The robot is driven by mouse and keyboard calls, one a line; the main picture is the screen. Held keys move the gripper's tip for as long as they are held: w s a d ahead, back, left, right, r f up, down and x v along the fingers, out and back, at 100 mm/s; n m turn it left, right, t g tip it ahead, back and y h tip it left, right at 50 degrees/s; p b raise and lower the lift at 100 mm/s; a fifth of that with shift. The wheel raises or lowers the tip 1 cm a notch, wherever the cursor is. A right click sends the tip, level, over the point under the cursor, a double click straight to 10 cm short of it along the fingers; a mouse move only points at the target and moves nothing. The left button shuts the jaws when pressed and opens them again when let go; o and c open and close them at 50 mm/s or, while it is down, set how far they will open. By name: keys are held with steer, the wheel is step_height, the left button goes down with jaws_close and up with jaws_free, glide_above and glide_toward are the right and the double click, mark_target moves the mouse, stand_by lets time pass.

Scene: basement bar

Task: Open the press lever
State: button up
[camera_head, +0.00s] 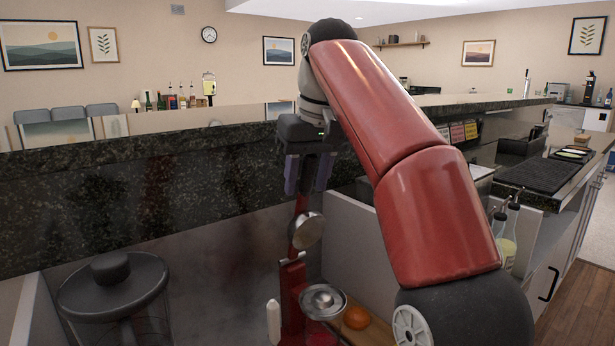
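The press is a red upright frame (293,286) with a metal upper cup (306,230) and a metal lower bowl (323,301), in the lower middle of the view. The upper cup hangs tilted above the bowl, apart from it. A white grip (273,323) stands at the press's lower left; I cannot tell whether it belongs to the lever. My gripper (308,178) points down above the press. Its two fingers are apart, and the press's narrow red upper part shows below and between them. I cannot tell whether they touch it. My arm hides what lies to the right.
A dark granite bar ledge (130,195) runs behind the press. A dark lidded container (112,290) stands at left. An orange (356,317) lies right of the bowl on a wooden surface. Oil bottles (507,235) and a black mat (540,174) are at right.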

steer(key=shift+r, duration=0.15)
steer(key=shift+s+r, duration=0.1)
steer(key=shift+r, duration=0.25)
steer(key=s+d+b, duration=0.3)
steer(key=s+d, duration=0.4)
steer(key=s, duration=0.2)
steer(key=shift+s+d, duration=0.15)
steer(key=shift+s, duration=0.25)
steer(key=shift+r, duration=0.1)
steer(key=shift+c, duration=0.4)
